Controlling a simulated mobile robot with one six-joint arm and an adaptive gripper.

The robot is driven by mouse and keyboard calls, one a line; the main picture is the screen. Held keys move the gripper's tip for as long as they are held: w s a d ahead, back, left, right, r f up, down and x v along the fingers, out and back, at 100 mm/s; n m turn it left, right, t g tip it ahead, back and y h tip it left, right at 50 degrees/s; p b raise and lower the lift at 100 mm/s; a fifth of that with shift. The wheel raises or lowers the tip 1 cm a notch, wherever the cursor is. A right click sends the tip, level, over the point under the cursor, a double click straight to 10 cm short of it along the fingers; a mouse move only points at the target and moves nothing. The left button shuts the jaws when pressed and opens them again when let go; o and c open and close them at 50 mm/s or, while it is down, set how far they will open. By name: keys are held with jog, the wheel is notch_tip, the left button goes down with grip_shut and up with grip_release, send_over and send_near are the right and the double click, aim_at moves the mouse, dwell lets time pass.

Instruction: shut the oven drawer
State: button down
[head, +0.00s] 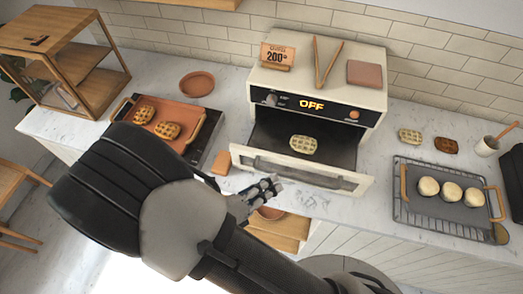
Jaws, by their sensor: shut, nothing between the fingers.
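The cream oven (318,75) stands on the counter against the tiled wall. Its display reads OFF. The oven drawer (345,182) is pulled out toward me, with a long handle across its cream front. One pale waffle (303,145) lies on the dark floor of the drawer. My gripper (277,184) is shut and empty. It is in front of the drawer's front panel, left of its middle, close to the handle. I cannot tell whether it touches the panel. My arm hides part of the counter and the floor at lower left.
An orange tray (182,107) with two browned waffles is at left, near a wooden case (63,55). A grey tray (410,209) with three pale dough rounds sits on a rack at right. A sign, tongs and a brown pad are on the oven top.

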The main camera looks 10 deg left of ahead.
jog(key=s+a+f+n+t+y+p, duration=0.1)
jog(key=s+a+f+n+t+y, duration=0.65)
jog(key=n, duration=0.65)
jog(key=shift+g+y, duration=0.75)
jog(key=shift+y, duration=0.1)
jog(key=w, duration=0.5)
jog(key=w+f, duration=0.1)
jog(key=w, duration=0.9)
jog(key=shift+w+d+f+b, duration=0.1)
jog(key=shift+d+f+b, duration=0.2)
jog(key=shift+d, duration=0.1)
jog(key=shift+a, duration=0.1)
